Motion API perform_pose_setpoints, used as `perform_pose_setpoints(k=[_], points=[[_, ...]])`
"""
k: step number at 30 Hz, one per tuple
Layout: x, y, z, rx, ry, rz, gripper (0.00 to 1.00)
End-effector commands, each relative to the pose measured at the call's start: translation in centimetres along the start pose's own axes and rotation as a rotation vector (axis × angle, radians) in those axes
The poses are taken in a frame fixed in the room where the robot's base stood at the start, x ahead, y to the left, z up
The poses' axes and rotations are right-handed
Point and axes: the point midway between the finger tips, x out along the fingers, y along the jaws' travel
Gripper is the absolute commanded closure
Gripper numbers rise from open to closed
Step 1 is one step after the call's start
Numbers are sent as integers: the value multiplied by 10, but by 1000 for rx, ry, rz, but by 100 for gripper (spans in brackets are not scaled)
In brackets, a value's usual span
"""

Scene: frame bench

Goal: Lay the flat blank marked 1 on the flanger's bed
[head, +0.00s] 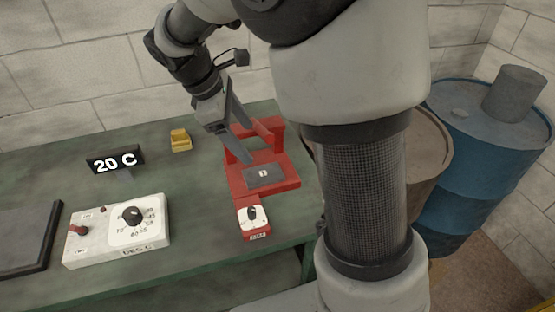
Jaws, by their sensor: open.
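The flat blank (265,178), a dark grey plate with a small white tag that seems to read 1, lies on the red bed of the flanger (289,182). The flanger stands near the right end of the green bench, with a white dial box on its front. My gripper (254,143) is open, just above and behind the blank. One finger reaches down close to the blank's back edge; I cannot tell whether it touches. The other finger is in front of the flanger's red upright. No blank shows between the fingers.
On the green bench (190,220) stand a white control box (118,232) with a dial and red lever, a "20 C" display (115,159), a yellow block (180,140) and a dark-rimmed tray (50,238). Blue drum (490,125) and a brownish drum (434,150) stand right of the bench.

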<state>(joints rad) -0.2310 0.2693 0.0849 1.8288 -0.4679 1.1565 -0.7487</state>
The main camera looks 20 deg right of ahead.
Motion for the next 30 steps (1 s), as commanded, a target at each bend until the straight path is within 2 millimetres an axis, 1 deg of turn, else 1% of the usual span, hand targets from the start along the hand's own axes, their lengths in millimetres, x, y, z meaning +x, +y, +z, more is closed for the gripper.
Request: perform_pose_setpoints(k=[1,5,6,9,12,15,19,21,24,30], points=[[-13,-9,18,96,38,9,27],[-36,-38,52,351,141,15,27],[-43,-49,62,439,178,15,27],[-57,-78,85,665,278,11,27],[-65,-107,102,885,380,-3,27],[-68,-132,112,1073,474,-23,27],[-69,-153,117,1244,566,-49,27],[-69,-159,118,1299,597,-59,27],[-68,-163,119,1337,619,-68,27],[-68,-164,118,1343,621,-71,27]])
